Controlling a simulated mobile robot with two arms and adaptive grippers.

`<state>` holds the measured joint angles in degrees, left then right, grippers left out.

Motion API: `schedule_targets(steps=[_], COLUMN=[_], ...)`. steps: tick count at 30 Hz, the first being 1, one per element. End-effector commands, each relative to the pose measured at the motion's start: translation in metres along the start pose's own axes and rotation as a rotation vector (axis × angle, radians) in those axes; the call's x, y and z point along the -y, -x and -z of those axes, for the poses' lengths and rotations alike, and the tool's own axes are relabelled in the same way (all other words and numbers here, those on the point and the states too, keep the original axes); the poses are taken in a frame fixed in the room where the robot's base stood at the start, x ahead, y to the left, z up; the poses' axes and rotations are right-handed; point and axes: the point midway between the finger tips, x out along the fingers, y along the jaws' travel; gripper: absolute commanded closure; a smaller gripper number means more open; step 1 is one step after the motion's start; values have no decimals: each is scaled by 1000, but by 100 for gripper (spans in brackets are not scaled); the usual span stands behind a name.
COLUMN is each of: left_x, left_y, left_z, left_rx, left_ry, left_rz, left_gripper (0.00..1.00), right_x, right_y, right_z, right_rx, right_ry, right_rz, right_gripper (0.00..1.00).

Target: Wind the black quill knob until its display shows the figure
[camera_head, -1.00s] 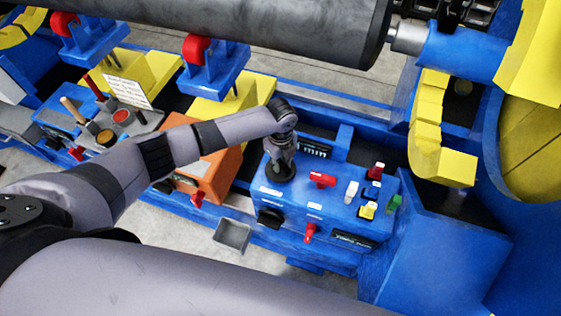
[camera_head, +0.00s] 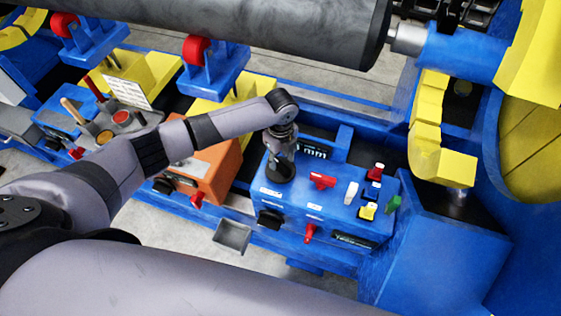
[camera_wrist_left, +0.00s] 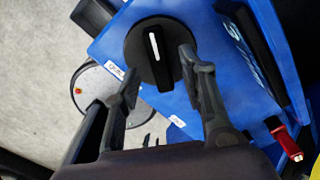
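The black quill knob (camera_wrist_left: 154,38) is a round dial with a raised bar and a white pointer line, on the blue control box (camera_head: 330,215). The knob also shows in the head view (camera_head: 279,172), partly hidden under my left gripper (camera_head: 282,152). In the left wrist view, my left gripper (camera_wrist_left: 160,65) has its fingers spread, one on each side of the knob's bar, with gaps visible. Contact cannot be told. The dark display (camera_head: 315,148) with pale figures sits behind the knob; it shows at an angle in the wrist view (camera_wrist_left: 248,48). Its figures are unreadable. My right gripper is out of view.
The box also carries a red handle (camera_head: 322,180), a red lever (camera_head: 310,232), a black front knob (camera_head: 270,218) and several small coloured switches to the right. An orange box (camera_head: 212,170) stands left. A large grey cylinder (camera_head: 250,18) crosses above.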

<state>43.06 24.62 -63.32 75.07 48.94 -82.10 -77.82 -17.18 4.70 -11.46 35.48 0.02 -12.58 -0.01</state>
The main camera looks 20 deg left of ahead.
Motion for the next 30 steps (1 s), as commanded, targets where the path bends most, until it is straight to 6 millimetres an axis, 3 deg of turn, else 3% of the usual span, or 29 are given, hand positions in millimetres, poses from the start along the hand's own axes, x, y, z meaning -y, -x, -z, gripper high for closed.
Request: schedule_targets(steps=[6, 12, 17, 30], left_x=[1, 1, 0, 0], left_y=[49, 77, 86, 86], left_z=[-1, -1, 0, 0], left_rx=[2, 1, 0, 0], left_ry=[-1, 0, 0, 0], left_rz=[5, 2, 1, 1], left_gripper=[62, 62, 62, 62], right_x=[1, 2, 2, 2], right_y=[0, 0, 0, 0], right_z=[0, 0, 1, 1], right_rx=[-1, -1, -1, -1], right_ry=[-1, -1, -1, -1], right_rz=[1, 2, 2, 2], right_gripper=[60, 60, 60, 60])
